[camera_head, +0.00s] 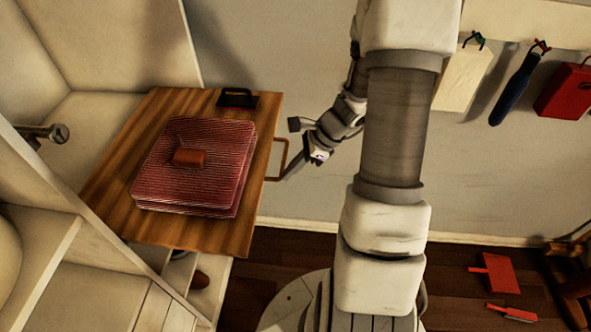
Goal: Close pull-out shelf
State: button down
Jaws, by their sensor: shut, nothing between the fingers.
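The pull-out shelf (112,208) is a wooden board that sticks out to the right from a pale cabinet (75,215). A folded red striped cloth (222,150) with a small brown-orange object (190,158) on top lies on it. A brown bar handle (280,158) sits on the board's right edge. My gripper (290,174) is at the handle's lower end, close to or touching it; I cannot tell which. Its fingers look dark and shut, with nothing seen between them. My arm comes down from the top and the wrist lies right of the handle.
A black-and-red item (238,98) lies at the board's far edge. A metal knob (58,133) sticks out at the left. Bags and a blue item (515,90) hang on the right wall. A red dustpan (494,272) and brush (511,313) lie on the dark floor.

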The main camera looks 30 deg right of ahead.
jog(key=w+a+p, duration=0.1)
jog(key=w+a, duration=0.4)
jog(key=a, duration=0.3)
jog(key=w+a+p, duration=0.1)
jog(key=w+a, duration=0.4)
jog(key=a, duration=0.2)
jog(key=w+a, duration=0.6)
jog(key=a, duration=0.2)
jog(key=shift+a+p, duration=0.35)
jog(key=shift+p, duration=0.05)
jog(key=shift+a, duration=0.1)
jog(key=shift+r, duration=0.1)
